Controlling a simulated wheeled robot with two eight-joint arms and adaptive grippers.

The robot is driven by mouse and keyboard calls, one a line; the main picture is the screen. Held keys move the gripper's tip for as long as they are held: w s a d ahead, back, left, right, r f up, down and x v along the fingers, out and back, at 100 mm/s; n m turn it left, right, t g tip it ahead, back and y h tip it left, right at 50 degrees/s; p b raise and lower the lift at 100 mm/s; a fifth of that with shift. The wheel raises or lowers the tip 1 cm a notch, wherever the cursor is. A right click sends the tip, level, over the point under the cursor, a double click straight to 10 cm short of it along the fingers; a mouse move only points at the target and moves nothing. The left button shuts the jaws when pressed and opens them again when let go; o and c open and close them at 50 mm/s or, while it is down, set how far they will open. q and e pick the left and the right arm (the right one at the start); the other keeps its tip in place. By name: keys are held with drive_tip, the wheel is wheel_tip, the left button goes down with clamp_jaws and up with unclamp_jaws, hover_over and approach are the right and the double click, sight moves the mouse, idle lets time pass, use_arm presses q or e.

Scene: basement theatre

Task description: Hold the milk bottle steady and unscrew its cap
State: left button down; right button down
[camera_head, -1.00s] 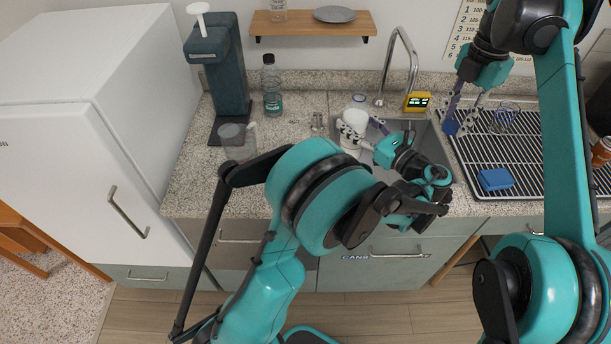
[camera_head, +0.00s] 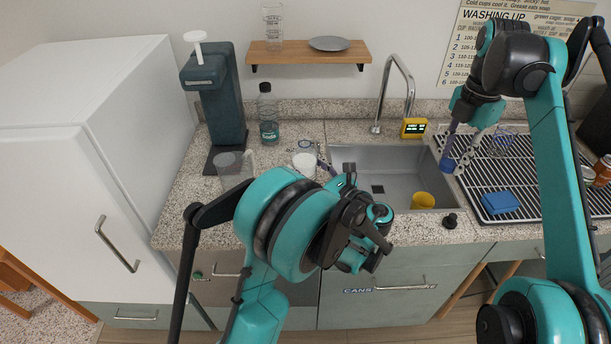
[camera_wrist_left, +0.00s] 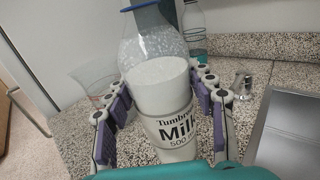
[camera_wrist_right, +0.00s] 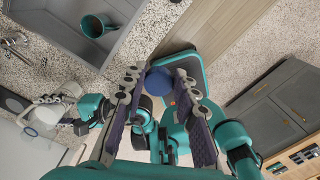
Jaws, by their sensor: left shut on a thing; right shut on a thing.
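The milk bottle (camera_wrist_left: 165,90) is clear, holds white milk, and has a "Milk" label and a blue band at its neck. It is between the fingers of my left gripper (camera_wrist_left: 165,105), which is shut on it. In the head view the bottle (camera_head: 304,165) is upright over the counter left of the sink; I cannot tell if its base touches. My right gripper (camera_head: 454,168) is shut on the blue cap (camera_head: 447,163), over the sink's right edge and apart from the bottle. The cap also shows between the fingers in the right wrist view (camera_wrist_right: 159,81).
The tap (camera_head: 399,85) and a yellow timer (camera_head: 414,127) stand behind. A blue sponge (camera_head: 500,203) lies on the drying rack (camera_head: 525,185). A clear jug (camera_head: 232,168) is at left.

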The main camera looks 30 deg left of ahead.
sight(313, 179)
use_arm(q)
wheel_tip(313, 179, down, 3)
drive_tip(key=shift+w+r+b, duration=0.1)
drive_tip(key=shift+b, duration=0.35)
drive_tip(key=c, duration=0.6)
unclamp_jaws()
